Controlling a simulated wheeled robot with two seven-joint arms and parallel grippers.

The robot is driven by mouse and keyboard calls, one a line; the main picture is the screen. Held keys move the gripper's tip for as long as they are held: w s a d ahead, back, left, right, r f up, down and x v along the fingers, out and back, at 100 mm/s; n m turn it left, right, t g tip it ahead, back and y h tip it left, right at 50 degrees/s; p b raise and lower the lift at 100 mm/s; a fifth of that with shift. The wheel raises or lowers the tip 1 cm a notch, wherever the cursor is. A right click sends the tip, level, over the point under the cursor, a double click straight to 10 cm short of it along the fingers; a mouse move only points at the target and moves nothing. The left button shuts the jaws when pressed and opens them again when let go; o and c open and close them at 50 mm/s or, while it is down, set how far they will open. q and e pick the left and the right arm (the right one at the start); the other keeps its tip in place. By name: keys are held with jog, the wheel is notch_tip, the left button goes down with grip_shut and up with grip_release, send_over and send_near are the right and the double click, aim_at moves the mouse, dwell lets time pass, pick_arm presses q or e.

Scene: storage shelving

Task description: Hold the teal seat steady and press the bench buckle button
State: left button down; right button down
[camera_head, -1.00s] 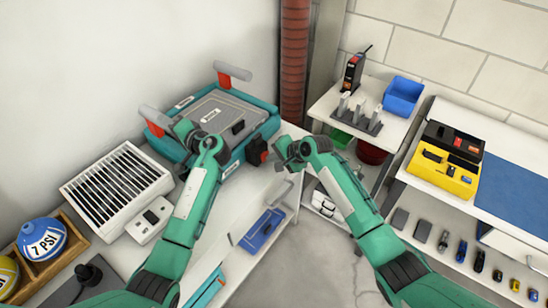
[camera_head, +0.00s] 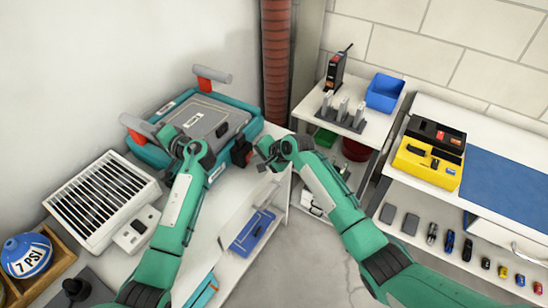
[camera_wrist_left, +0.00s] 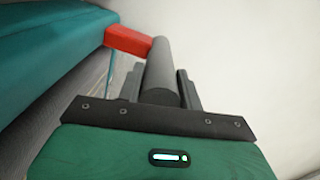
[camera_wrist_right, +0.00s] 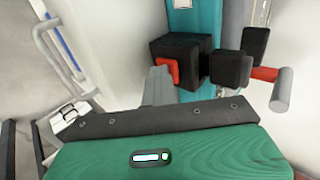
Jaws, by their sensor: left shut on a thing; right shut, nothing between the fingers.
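The teal seat (camera_head: 157,153) with a grey top panel sits at the back of the white bench. My left gripper (camera_head: 170,135) is shut on the grey bar (camera_head: 141,126) with a red bracket at the seat's near left; in the left wrist view the bar (camera_wrist_left: 161,75) lies between the fingers. The black buckle (camera_head: 238,151) is at the seat's front right; its red button (camera_wrist_right: 168,72) shows in the right wrist view. My right gripper (camera_head: 264,160) is shut and empty, just right of the buckle. In the right wrist view its fingertips overlap the button's lower edge; contact cannot be told.
A white slatted box (camera_head: 100,195) stands left of my left arm. A second grey bar (camera_head: 212,75) is on the seat's far side. A red-brown pipe (camera_head: 276,65) rises behind. A blue tray (camera_head: 247,232) lies below, between my arms. Shelving with a yellow case (camera_head: 427,165) is right.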

pick_arm(q)
jog(key=shift+d+f, duration=0.15)
jog(key=shift+d, duration=0.1)
jog(key=shift+a, duration=0.1)
pick_arm(e)
jog(key=d+f+v, duration=0.1)
jog(key=f+v, duration=0.1)
jog(key=v, duration=1)
jog(key=shift+s+d+r, duration=0.3)
jog(key=shift+s+d, duration=0.1)
jog(key=shift+d, duration=0.2)
pick_arm(q)
jog(key=c, duration=0.8)
grip_release()
jog(key=shift+a, duration=0.15)
jog(key=shift+c, duration=0.2)
pick_arm(e)
jog(key=shift+a, duration=0.1)
pick_arm(q)
jog(key=v, duration=1.2)
jog(key=shift+w, duration=0.1)
